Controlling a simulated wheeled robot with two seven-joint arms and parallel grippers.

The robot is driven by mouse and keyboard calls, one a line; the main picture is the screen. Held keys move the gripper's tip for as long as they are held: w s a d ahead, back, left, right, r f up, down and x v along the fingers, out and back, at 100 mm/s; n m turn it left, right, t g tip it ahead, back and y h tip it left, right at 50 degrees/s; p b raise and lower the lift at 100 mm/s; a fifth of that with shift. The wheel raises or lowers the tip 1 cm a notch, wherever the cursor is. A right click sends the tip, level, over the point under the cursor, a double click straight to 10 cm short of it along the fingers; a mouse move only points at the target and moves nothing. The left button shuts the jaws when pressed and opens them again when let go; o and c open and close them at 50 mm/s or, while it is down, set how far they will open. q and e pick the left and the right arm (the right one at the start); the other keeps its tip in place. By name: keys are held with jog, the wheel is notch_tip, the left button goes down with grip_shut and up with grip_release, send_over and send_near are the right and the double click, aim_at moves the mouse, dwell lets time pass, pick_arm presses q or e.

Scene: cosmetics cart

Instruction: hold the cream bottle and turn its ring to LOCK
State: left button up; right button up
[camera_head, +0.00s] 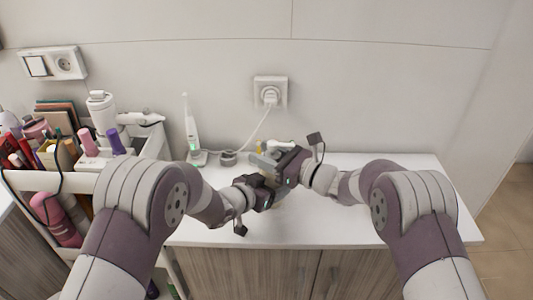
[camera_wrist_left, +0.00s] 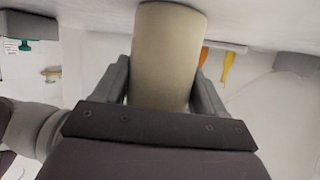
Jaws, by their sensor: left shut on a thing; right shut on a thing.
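The cream bottle (camera_wrist_left: 168,55) is a smooth beige cylinder in the left wrist view. My left gripper (camera_wrist_left: 165,88) is shut on its body, one finger on each side. In the head view only a small tan patch of the bottle (camera_head: 269,177) shows between the two grippers. My left gripper (camera_head: 266,183) is low at the bottle. My right gripper (camera_head: 272,160) is just above it and is shut at the bottle's top. The ring and its LOCK mark are hidden by the grippers.
The white counter (camera_head: 400,180) is clear to the right. A white electric toothbrush (camera_head: 192,130) stands behind on the left. A cable runs to the wall socket (camera_head: 270,92). A cart with several cosmetics (camera_head: 90,140) is at the left.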

jog(key=n+g+y, duration=0.1)
jog(key=g, duration=0.1)
jog(key=n+g+y, duration=0.1)
jog(key=n+g, duration=0.1)
jog(key=g, duration=0.1)
jog(key=n+g, duration=0.2)
jog(key=g, duration=0.1)
jog(key=shift+s+a+y, duration=0.1)
jog(key=shift+s+y, duration=0.25)
jog(key=shift+y, duration=0.05)
jog(key=n+g, duration=0.1)
jog(key=g, duration=0.1)
jog(key=n+g, duration=0.2)
jog(key=g, duration=0.1)
jog(key=n+g+h, duration=0.1)
jog(key=n+g, duration=0.1)
jog(key=shift+s, duration=0.35)
jog(key=shift+n+g, duration=0.4)
jog(key=shift+g, duration=0.3)
jog(key=shift+s+g+h, duration=0.2)
jog(key=shift+g+h, duration=0.1)
jog(key=o, duration=1)
jog(key=shift+r, duration=0.1)
